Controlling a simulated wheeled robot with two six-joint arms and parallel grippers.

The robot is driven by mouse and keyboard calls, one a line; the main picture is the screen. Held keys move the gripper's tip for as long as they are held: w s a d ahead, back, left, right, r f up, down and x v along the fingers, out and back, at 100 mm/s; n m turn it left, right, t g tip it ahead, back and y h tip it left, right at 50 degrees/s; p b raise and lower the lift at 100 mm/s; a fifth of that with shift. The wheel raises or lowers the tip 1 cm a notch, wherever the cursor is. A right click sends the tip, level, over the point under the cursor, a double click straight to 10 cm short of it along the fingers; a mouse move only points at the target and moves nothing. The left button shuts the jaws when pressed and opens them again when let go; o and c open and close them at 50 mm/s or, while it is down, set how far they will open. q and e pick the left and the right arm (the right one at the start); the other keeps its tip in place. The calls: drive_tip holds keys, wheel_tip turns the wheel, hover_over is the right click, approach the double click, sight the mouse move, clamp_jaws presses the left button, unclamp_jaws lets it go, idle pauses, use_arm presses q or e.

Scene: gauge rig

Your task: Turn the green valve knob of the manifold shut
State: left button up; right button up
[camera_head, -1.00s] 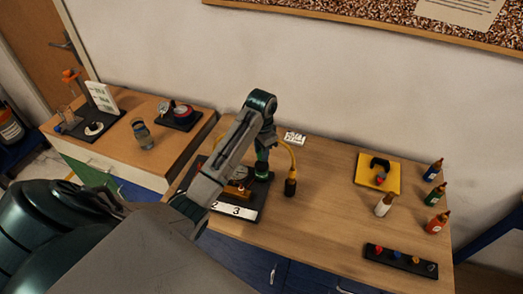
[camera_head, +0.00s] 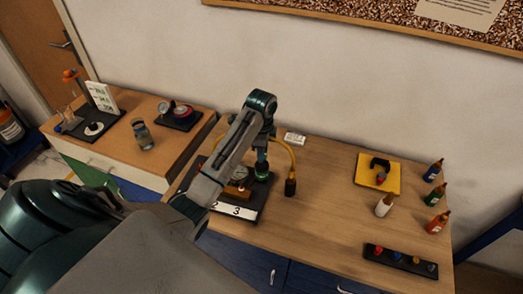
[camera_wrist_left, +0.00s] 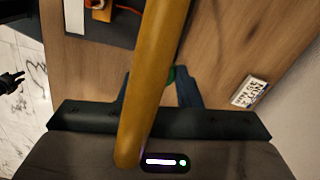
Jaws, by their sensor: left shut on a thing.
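The manifold (camera_head: 258,209) is a black base on the wooden table, with a round gauge (camera_head: 240,173), a brass-coloured block and a white number plate (camera_head: 234,210). My left gripper (camera_head: 262,170) points down over its far right part and is shut on the green valve knob. The fingers hide most of the knob. In the left wrist view, a sliver of green knob (camera_wrist_left: 172,74) shows between the fingers, partly behind a yellow hose. A dark claw-like shape (camera_wrist_left: 11,84) at the left edge may be my right gripper; its opening is unclear.
The yellow hose (camera_head: 291,156) arches close beside my gripper to a dark fitting (camera_head: 290,187). A white card (camera_head: 294,139) lies behind. A yellow pad (camera_head: 366,178), bottles and a black strip (camera_head: 400,262) stand right. The table between is clear.

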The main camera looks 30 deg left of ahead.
idle(0.4)
use_arm(q)
drive_tip(key=o, duration=1)
drive_tip(key=shift+c, duration=0.2)
